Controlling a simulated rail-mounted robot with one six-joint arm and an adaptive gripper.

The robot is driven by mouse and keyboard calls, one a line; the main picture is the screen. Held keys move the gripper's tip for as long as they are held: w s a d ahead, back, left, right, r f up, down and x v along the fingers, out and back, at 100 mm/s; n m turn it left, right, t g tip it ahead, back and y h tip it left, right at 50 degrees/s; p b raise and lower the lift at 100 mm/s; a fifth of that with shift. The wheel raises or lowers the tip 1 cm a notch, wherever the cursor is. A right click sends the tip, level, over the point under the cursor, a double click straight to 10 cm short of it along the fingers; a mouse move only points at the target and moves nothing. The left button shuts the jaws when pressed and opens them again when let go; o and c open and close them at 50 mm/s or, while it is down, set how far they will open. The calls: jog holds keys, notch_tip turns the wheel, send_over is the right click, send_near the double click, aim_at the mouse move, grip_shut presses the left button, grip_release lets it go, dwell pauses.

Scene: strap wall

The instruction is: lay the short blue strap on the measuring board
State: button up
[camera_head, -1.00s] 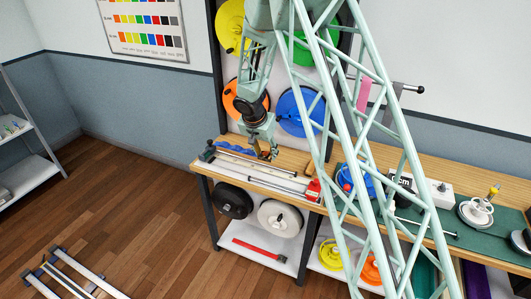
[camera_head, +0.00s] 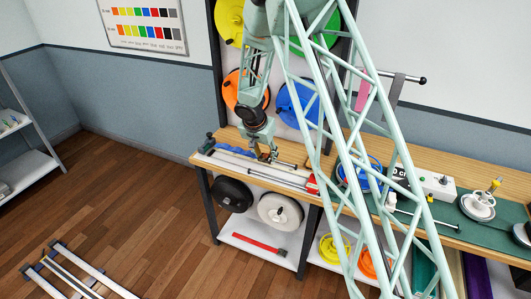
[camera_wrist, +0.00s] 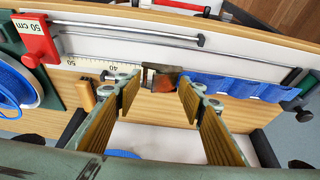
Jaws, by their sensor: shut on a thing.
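The blue strap (camera_wrist: 235,88) is stretched out along the wall-side edge of the white measuring board (camera_wrist: 110,43), in line with its ruler scale; it also shows in the head view (camera_head: 236,151). A brown and grey metal piece (camera_wrist: 162,80), seemingly the strap's buckle end, sits between my fingertips. My gripper (camera_wrist: 158,85) is shut on this end, low over the board; it also shows in the head view (camera_head: 267,157). I cannot tell whether the strap touches the board all along. The red 50 cm block (camera_wrist: 36,40) stands at one board end.
A blue reel (camera_wrist: 20,85) and a green mat (camera_head: 450,228) lie beyond the red block. A wooden peg (camera_wrist: 87,94) stands near my fingers. Large coloured reels hang on the wall behind the bench (camera_head: 292,165).

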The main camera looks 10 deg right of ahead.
jog(key=shift+f+b, duration=0.4)
jog(key=shift+f, duration=0.95)
notch_tip(320, 180, down, 3)
jog(key=b, duration=0.5)
jog(key=shift+f, duration=0.1)
jog(key=shift+f+b, duration=0.1)
jog(key=shift+b, duration=0.2)
jog(key=o, duration=1)
jog(key=v, duration=1.2)
